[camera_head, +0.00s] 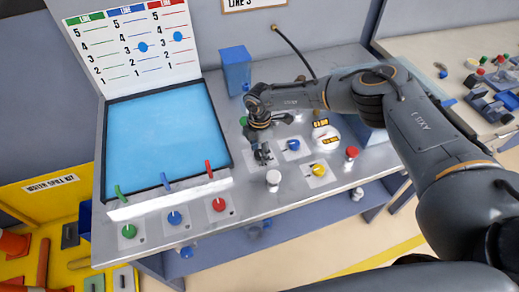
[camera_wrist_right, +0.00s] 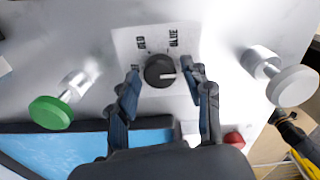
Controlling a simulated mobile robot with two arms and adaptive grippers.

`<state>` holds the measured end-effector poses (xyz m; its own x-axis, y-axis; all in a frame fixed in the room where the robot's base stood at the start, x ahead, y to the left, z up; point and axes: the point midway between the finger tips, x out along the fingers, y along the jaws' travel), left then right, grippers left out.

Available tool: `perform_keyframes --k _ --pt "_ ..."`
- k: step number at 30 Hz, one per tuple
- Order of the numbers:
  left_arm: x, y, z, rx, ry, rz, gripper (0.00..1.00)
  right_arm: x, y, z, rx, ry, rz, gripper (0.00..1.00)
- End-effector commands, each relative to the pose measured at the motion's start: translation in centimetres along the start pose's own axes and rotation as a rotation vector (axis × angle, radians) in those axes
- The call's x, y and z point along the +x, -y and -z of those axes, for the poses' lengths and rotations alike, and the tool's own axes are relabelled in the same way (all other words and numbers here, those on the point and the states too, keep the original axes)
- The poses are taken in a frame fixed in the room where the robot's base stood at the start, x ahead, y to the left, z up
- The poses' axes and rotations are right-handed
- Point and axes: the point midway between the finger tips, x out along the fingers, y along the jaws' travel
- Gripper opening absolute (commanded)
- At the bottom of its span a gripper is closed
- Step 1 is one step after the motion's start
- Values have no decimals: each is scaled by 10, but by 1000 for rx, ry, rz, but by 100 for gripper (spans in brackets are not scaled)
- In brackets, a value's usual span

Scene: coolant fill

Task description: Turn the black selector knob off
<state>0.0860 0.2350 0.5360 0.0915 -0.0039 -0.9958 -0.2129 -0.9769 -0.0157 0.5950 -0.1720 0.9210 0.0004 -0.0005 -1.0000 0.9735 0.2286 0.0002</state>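The black selector knob (camera_wrist_right: 160,71) sits on a light label plate (camera_wrist_right: 128,40) with RED and BLUE printed on it. Its white mark points right in the right wrist view. In the head view the knob is mostly hidden under my right gripper (camera_head: 263,148). In the wrist view my right gripper (camera_wrist_right: 161,76) is open, with one finger on each side of the knob. A gap shows between the knob and the right finger; contact on the left cannot be told. My left gripper is in neither view.
A green-capped valve (camera_wrist_right: 50,112) and a white-capped one (camera_wrist_right: 292,86) flank the knob. Blue (camera_head: 292,145) and yellow (camera_head: 318,169) knobs and a red-capped valve (camera_head: 352,152) stand to the right. A blue basin (camera_head: 165,135) lies left; a blue box (camera_head: 236,68) stands behind.

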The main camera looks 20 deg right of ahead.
Motion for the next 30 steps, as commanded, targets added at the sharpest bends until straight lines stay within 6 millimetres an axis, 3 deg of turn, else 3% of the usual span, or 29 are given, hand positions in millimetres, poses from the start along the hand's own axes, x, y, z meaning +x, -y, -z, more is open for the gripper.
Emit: perform_keyframes --k 1,6,17,30 --pt "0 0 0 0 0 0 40 0 0 0 0 0 0 33" --pt "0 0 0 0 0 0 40 0 0 0 0 0 0 3" --pt "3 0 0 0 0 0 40 0 0 0 -58 -1 0 3" --pt "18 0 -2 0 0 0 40 2 0 0 -403 -2 -2 3"
